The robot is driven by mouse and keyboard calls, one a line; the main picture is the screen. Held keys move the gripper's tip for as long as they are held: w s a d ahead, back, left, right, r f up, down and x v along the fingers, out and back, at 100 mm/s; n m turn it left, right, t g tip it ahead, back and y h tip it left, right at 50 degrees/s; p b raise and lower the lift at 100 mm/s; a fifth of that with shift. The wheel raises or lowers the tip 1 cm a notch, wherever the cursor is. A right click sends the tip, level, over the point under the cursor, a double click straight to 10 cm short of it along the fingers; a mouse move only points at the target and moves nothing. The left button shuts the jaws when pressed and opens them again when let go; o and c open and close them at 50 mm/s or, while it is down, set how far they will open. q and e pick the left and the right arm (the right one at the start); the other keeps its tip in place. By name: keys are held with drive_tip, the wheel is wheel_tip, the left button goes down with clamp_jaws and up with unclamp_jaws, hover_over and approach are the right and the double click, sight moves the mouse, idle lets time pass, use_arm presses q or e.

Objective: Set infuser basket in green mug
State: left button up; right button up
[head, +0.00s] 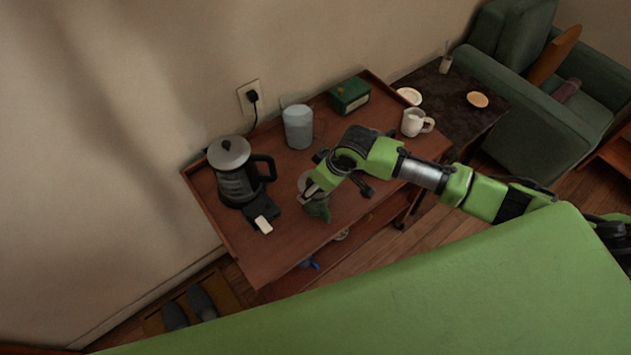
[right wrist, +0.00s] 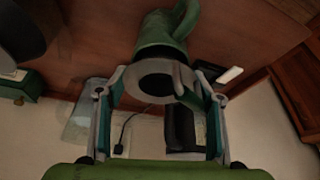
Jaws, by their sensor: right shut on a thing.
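The green mug (head: 319,210) stands near the front edge of the wooden tray table, partly hidden by my right gripper. It also shows in the right wrist view (right wrist: 158,32), handle towards the top. My right gripper (head: 313,190) is over the mug. In the right wrist view its two fingers (right wrist: 158,88) are shut on the infuser basket, a grey round piece with a wide rim (right wrist: 144,68) and a dark opening. The basket overlaps the mug's body in that view; I cannot tell whether its lower part is inside the mug. My left gripper is not in view.
A kettle (head: 236,180) on a dark base stands left on the wooden table (head: 275,258). A grey canister (head: 298,128) and a green box (head: 349,96) stand at the back. A white mug (head: 413,123) stands at the right end. Bare wood lies between kettle and canister.

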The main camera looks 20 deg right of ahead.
drive_tip(key=shift+f+b, duration=0.35)
drive_tip(key=shift+f, duration=0.7)
drive_tip(key=shift+f, duration=0.15)
drive_tip(key=o, duration=1.8)
drive_tip(key=shift+c, duration=0.2)
drive_tip(key=shift+r+p, duration=4.05)
drive_tip(key=shift+p, duration=0.3)
